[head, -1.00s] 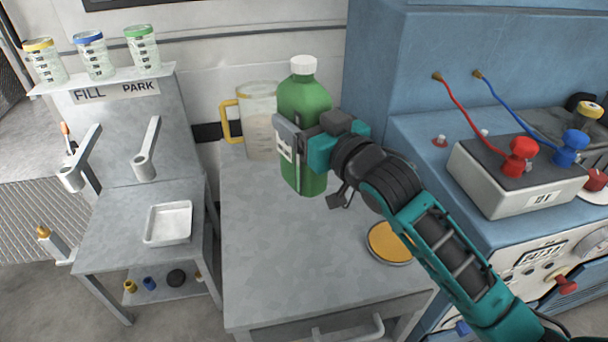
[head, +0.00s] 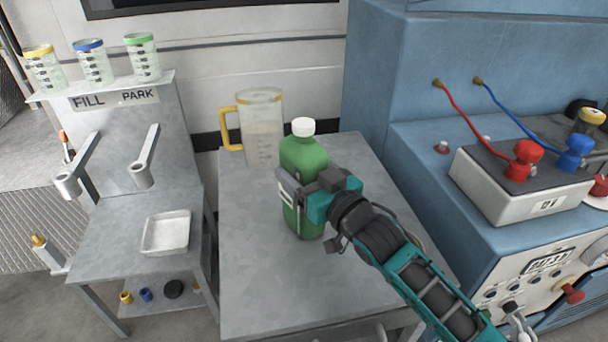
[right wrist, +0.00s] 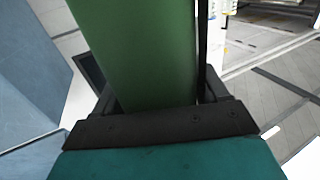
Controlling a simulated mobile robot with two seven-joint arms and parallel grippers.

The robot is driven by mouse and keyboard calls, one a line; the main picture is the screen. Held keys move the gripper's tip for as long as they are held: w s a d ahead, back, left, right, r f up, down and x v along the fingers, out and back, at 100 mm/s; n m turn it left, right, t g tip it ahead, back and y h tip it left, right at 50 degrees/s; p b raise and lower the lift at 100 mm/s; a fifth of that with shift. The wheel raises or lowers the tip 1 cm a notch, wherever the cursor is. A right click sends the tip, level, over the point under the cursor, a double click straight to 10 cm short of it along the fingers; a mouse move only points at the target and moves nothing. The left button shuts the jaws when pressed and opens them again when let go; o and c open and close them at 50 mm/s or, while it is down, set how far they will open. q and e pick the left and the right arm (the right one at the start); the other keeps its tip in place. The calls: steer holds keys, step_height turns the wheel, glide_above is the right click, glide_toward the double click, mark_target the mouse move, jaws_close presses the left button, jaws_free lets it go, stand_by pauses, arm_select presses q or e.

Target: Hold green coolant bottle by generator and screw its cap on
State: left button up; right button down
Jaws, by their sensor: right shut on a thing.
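The green coolant bottle (head: 303,160) is upright over the grey metal table, with a white cap (head: 303,127) on its top. I cannot tell how tightly the cap sits, or whether the bottle's base touches the table. My right gripper (head: 297,192) is shut on the bottle around its middle, coming from the right. In the right wrist view the green bottle wall (right wrist: 140,50) fills the space between the fingers. The blue generator (head: 440,165) stands to the right of the table. My left gripper is not in view.
A clear jug (head: 262,130) with a yellow handle stands behind the bottle. The table (head: 250,290) is bare in front and left. A fill stand (head: 170,185) with jars and a white tray (head: 166,232) is at left. A battery box (head: 520,190) with red and blue leads sits on the generator.

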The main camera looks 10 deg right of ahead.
steer(key=shift+f, duration=0.1)
steer(key=shift+f, duration=0.1)
steer(key=shift+c, duration=2.4)
jaws_free()
steer(key=shift+f, duration=0.25)
steer(key=o, duration=0.5)
steer(key=shift+c, duration=0.2)
steer(key=shift+r, duration=0.1)
